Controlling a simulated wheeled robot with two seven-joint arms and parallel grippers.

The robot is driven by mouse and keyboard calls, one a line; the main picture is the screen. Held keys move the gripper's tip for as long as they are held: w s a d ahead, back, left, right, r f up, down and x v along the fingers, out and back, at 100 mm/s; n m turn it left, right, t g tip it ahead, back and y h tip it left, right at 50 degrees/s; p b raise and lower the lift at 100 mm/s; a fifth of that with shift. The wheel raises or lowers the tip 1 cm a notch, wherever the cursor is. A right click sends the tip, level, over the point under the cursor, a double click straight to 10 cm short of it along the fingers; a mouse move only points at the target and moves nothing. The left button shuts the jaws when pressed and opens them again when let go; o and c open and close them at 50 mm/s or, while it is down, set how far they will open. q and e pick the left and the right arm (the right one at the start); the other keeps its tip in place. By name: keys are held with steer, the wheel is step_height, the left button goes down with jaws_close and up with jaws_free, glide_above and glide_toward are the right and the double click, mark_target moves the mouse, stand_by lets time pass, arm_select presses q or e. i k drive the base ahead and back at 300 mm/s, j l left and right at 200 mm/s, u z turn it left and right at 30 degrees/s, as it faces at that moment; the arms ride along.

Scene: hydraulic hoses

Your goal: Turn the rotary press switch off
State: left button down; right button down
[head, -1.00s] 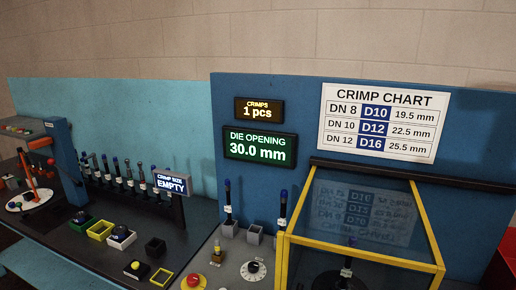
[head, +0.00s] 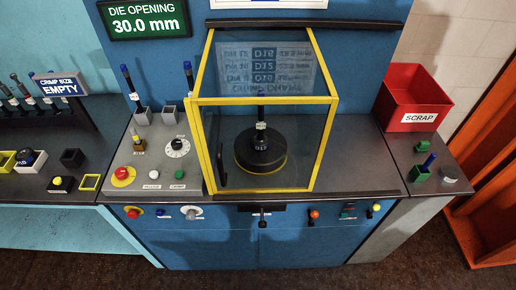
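The hydraulic press stands in the middle of the head view, with a yellow-framed guard (head: 197,150) around a black round die head (head: 262,151). Another black knob on a white dial (head: 178,147) sits on the grey control panel left of the guard. The labels are too small to read, so I cannot tell which is the rotary press switch or how it is set. Neither of my grippers is in view.
A red button on yellow (head: 123,174) and a green button (head: 180,174) are on the control panel. A red scrap bin (head: 408,119) stands right. Open floor lies in front.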

mark_target(121, 173)
steer(key=u, duration=1.25)
